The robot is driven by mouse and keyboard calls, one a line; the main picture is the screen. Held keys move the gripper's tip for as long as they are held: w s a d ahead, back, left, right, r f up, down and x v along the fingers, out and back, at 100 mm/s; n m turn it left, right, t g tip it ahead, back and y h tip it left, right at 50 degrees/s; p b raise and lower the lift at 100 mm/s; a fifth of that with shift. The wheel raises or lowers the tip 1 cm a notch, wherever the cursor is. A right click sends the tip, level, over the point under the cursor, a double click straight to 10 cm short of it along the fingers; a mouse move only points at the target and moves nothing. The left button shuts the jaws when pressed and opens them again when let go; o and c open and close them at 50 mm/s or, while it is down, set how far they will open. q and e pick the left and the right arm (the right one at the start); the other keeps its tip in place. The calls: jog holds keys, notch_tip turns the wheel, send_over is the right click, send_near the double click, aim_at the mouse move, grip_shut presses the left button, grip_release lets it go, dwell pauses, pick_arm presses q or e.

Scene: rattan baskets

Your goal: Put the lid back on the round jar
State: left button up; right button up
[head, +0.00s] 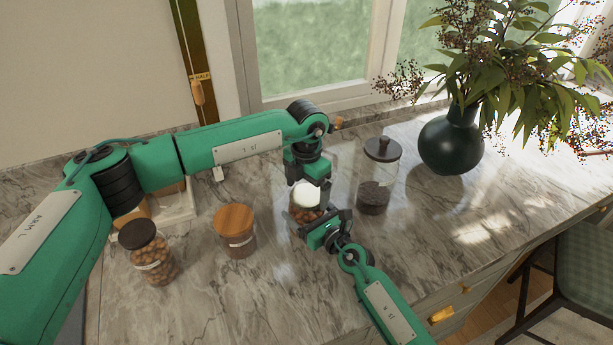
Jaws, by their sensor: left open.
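A small round jar (304,214) with brown contents stands on the marble counter between my two grippers. A round white piece (306,194), which looks like its lid, shows at its top; I cannot tell whether it is seated. My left gripper (308,182) is open just above and behind the white piece, pointing down. My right gripper (320,220) is at the near side of the jar and hides its lower part. I cannot tell whether its fingers touch the jar.
A tall glass jar with a dark lid (378,180) stands close on the right. A wooden-lidded jar (235,232) and a nut jar (150,258) stand left. A dark vase (450,146) with branches is at back right. The counter (440,230) is clear at front right.

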pick_arm(q)
jog(key=shift+f, duration=0.4)
jog(key=c, duration=1)
jog(key=o, duration=1.2)
jog(key=shift+c, duration=0.2)
jog(key=shift+r, duration=0.1)
notch_tip(320, 180, up, 12)
